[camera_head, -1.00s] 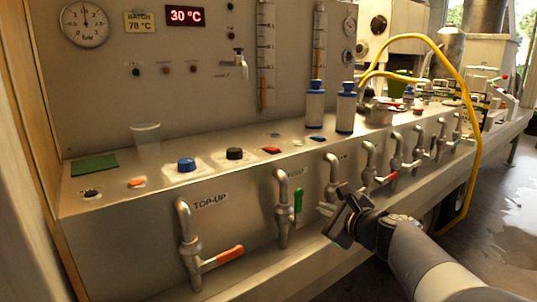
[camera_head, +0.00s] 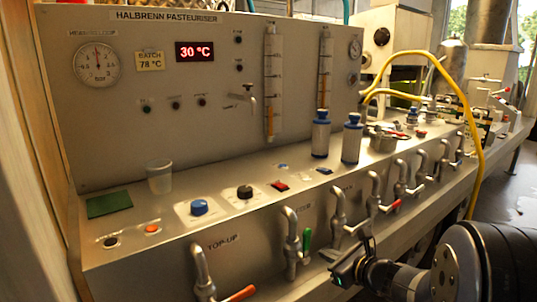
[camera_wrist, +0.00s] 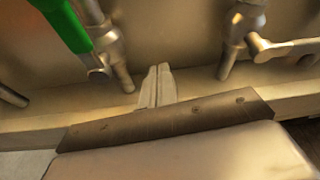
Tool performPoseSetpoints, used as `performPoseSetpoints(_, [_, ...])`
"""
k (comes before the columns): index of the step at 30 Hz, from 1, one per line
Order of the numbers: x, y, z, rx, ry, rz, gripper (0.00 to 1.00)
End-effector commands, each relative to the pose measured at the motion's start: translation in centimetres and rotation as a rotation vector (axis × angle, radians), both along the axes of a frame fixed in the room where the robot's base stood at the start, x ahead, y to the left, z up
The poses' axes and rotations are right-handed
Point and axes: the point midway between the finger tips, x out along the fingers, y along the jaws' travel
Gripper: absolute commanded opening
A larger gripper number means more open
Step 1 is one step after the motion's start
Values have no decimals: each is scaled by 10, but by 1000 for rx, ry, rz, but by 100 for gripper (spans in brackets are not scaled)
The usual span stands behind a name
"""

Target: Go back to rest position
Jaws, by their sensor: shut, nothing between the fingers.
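My gripper (camera_head: 345,272) is at the lower right of the head view, in front of the pasteuriser's lower panel (camera_head: 265,240). In the wrist view its two pale fingers (camera_wrist: 157,88) lie together, shut with nothing between them. The green-handled tap (camera_head: 292,238) stands just left of my gripper; its green handle also shows in the wrist view (camera_wrist: 66,24). A tap with a metal lever (camera_head: 340,215) is just above my gripper and shows at the right of the wrist view (camera_wrist: 236,40). The fingers look apart from both taps.
The TOP-UP tap with its orange handle (camera_head: 240,293) is at the lower left. More taps (camera_head: 374,190) run to the right. The shelf holds a clear cup (camera_head: 159,177), buttons and blue-capped bottles (camera_head: 320,135). A yellow hose (camera_head: 478,130) hangs at right.

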Motion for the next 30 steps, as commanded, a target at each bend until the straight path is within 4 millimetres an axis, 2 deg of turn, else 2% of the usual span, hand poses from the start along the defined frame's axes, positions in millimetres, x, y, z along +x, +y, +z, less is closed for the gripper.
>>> performPoseSetpoints(17, [0,0,-6,66,49,0,0])
performPoseSetpoints(30, [0,0,-2,-10,-10,1,0])
